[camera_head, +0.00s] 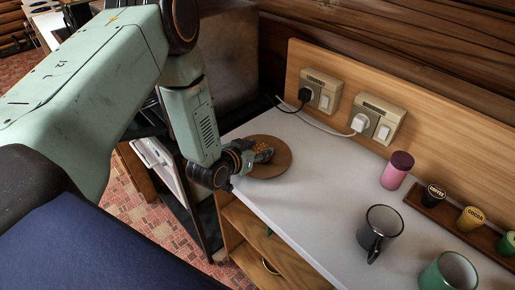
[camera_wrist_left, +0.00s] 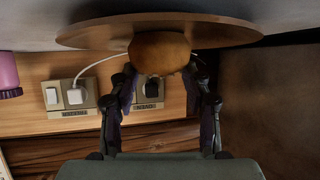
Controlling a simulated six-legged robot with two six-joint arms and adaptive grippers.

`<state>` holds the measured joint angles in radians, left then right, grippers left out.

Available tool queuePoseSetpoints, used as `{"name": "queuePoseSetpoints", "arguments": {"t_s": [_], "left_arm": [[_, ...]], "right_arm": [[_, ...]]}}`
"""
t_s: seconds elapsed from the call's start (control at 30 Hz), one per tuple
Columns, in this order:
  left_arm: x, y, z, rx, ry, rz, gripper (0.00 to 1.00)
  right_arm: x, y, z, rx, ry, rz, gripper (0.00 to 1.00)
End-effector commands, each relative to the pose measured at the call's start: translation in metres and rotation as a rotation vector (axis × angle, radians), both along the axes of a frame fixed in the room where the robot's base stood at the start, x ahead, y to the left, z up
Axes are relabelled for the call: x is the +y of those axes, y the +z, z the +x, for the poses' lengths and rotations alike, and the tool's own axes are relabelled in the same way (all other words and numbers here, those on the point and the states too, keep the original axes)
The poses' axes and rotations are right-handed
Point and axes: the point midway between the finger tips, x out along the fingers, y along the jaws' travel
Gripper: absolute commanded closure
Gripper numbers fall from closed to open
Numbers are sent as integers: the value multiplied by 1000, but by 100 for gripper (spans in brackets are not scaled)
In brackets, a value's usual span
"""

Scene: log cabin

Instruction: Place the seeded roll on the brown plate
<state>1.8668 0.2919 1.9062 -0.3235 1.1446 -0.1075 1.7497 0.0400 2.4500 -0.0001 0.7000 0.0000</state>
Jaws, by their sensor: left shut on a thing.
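The brown plate (camera_head: 281,166) is round and lies on the white counter near its left end. My left gripper (camera_head: 260,155) is over the plate and shut on the seeded roll (camera_head: 263,146), which is mostly hidden by the fingers in the head view. In the left wrist view, which is upside down, the tan roll (camera_wrist_left: 160,54) sits between the two fingers of my left gripper (camera_wrist_left: 163,80), against the plate (camera_wrist_left: 90,36). I cannot tell whether the roll rests on the plate or is just above it. My right gripper is not in view.
On the white counter (camera_head: 310,205) stand a pink cylinder (camera_head: 397,171), a grey mug (camera_head: 380,230) and a green mug (camera_head: 449,273). A wooden rack (camera_head: 452,218) holds coffee and cocoa jars. Sockets with plugs (camera_head: 378,119) and cords are behind. The counter's middle is clear.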

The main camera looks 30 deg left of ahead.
Motion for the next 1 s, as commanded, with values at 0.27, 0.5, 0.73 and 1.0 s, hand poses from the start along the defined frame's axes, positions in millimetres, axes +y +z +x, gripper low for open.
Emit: {"name": "queuePoseSetpoints", "arguments": {"t_s": [0.27,0.5,0.73,1.0], "left_arm": [[0,-3,0,0,0,0,42],[0,-3,0,0,0,0,28],[0,-2,0,0,0,0,28],[3,11,-22,2,3,-3,28]], "right_arm": [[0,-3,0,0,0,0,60],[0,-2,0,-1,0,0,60],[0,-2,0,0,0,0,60],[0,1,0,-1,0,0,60]]}}
